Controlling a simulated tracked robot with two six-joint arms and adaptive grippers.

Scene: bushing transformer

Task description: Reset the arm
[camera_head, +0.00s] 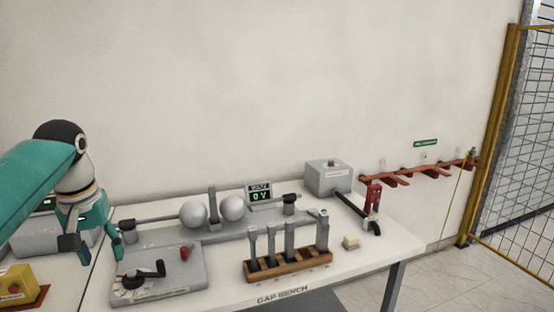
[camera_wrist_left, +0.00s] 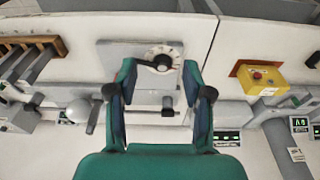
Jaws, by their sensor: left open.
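My left arm comes in from the left in the head view. Its gripper (camera_head: 91,245) hangs above the left end of the gap bench, beside the grey dial box (camera_head: 160,283). In the left wrist view the gripper (camera_wrist_left: 160,82) is open, with its fingers apart and nothing between them. The dial box (camera_wrist_left: 112,50), with its round dial and black handle, lies beyond the fingertips there. My right gripper is in neither view.
The bench (camera_head: 390,243) holds two metal spheres (camera_head: 232,208), a wooden rack (camera_head: 290,265) with upright grey pieces, a display reading 0 V (camera_head: 261,195) and a grey box (camera_head: 328,176). A yellow box with a red button (camera_head: 14,287) is at left. A yellow-framed mesh fence (camera_head: 512,150) stands at right.

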